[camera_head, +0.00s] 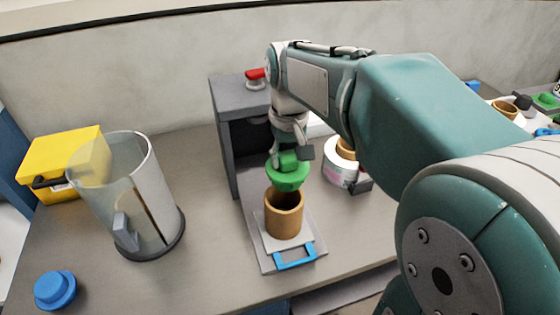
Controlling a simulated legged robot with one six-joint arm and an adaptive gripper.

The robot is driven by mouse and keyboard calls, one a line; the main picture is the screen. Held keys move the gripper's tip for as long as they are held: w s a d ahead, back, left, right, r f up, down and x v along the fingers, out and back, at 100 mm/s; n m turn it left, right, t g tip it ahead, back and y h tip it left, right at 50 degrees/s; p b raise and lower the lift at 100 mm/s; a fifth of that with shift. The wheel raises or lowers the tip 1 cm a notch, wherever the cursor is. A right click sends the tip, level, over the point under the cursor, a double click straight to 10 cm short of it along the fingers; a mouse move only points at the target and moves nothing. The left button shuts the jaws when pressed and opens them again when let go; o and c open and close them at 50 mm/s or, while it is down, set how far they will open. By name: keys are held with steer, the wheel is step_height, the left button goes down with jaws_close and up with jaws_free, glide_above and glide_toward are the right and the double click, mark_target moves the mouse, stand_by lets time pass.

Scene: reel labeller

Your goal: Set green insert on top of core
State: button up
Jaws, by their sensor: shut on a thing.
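The green insert (288,178) is a round stepped piece in the middle of the head view. My gripper (290,158) is shut on its upper part and points down. The core (284,220) is a brown open cylinder standing upright on a light plate with a blue handle. The insert hangs just above the core's far rim. It overlaps the rim in this view, so I cannot tell whether they touch. The core's dark opening still shows below the insert. The fingertips are partly hidden by the insert and wrist.
A grey machine housing (228,115) with a red button stands behind the core. A clear cylinder (160,190), a yellow box (60,150) and a blue insert (55,290) are at left. A white label reel (341,168) stands right of my gripper. Bare counter lies left of the core.

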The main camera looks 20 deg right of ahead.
mark_target(283, 177)
steer(key=shift+a+f, duration=0.25)
steer(key=shift+f, duration=0.6)
steer(key=shift+a+f, duration=0.25)
steer(key=shift+f, duration=0.6)
steer(key=shift+a+f, duration=0.25)
steer(key=shift+f, duration=0.6)
steer(key=shift+d+f, duration=0.1)
steer(key=shift+d, duration=0.55)
steer(key=shift+a, duration=0.15)
steer(key=shift+a, duration=0.25)
steer(key=shift+s, duration=0.1)
steer(key=shift+d, duration=0.35)
steer(key=shift+a, duration=0.35)
steer(key=shift+d+f, duration=0.1)
steer(key=shift+f, duration=0.4)
